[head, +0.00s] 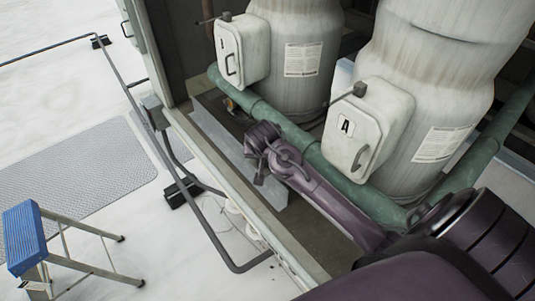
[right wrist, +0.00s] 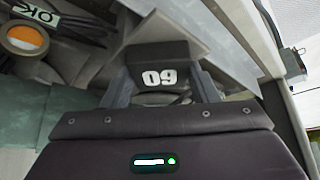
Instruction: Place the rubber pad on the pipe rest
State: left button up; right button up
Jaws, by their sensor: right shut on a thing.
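My right gripper (head: 258,166) is inside the cooler's open bay, in front of the green pipe. In the right wrist view its two fingers (right wrist: 160,95) are shut on a dark block marked "09" (right wrist: 160,67), which looks like the rubber pad. In the head view the pad is too small and dark to tell apart from the gripper. A black pipe rest (head: 183,191) stands on the roof outside the bay, under the grey pipe. Another black rest (head: 100,42) is far left. My left gripper is not in view.
A green pipe (head: 285,128) runs across two pale tanks, with box "A" (head: 365,135) near my right arm. The bay's sill (head: 235,185) lies between bay and roof. A blue-topped step ladder (head: 25,236) stands at lower left. A gauge (right wrist: 25,40) shows in the wrist view.

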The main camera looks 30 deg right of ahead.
jog(key=o, duration=1)
jog(key=shift+o, duration=0.2)
jog(key=shift+r, duration=0.15)
jog(key=shift+s+a+r, duration=0.1)
jog(key=shift+a+r, duration=0.05)
jog(key=shift+r, duration=0.05)
jog(key=b+v, duration=0.4)
jog(key=v, duration=0.7)
jog(key=shift+r, duration=0.2)
jog(key=shift+s, duration=0.15)
